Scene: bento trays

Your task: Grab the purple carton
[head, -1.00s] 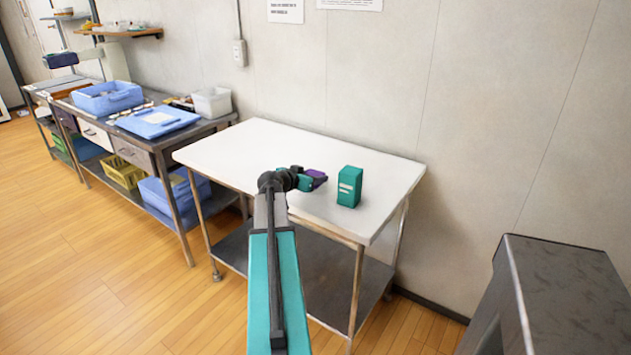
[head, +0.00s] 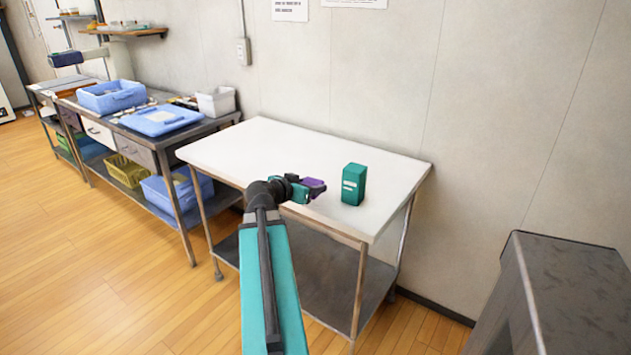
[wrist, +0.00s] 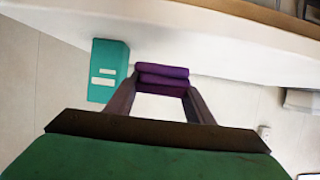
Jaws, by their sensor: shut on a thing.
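The purple carton (head: 315,184) is between my gripper's fingertips, over the near edge of the white table in the head view. In the wrist view the purple carton (wrist: 162,76) spans the gap at the finger ends. My gripper (head: 312,190), also in the wrist view (wrist: 162,88), is shut on it. The fingers and arm partly hide the carton in the head view. I cannot tell for sure how far it is above the table.
A teal carton with white labels (head: 353,184) stands upright on the white table (head: 255,150), right of my gripper. The table's back and left are clear. A side bench with blue bins (head: 110,97) is at left; a dark metal cabinet (head: 570,275) is at lower right.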

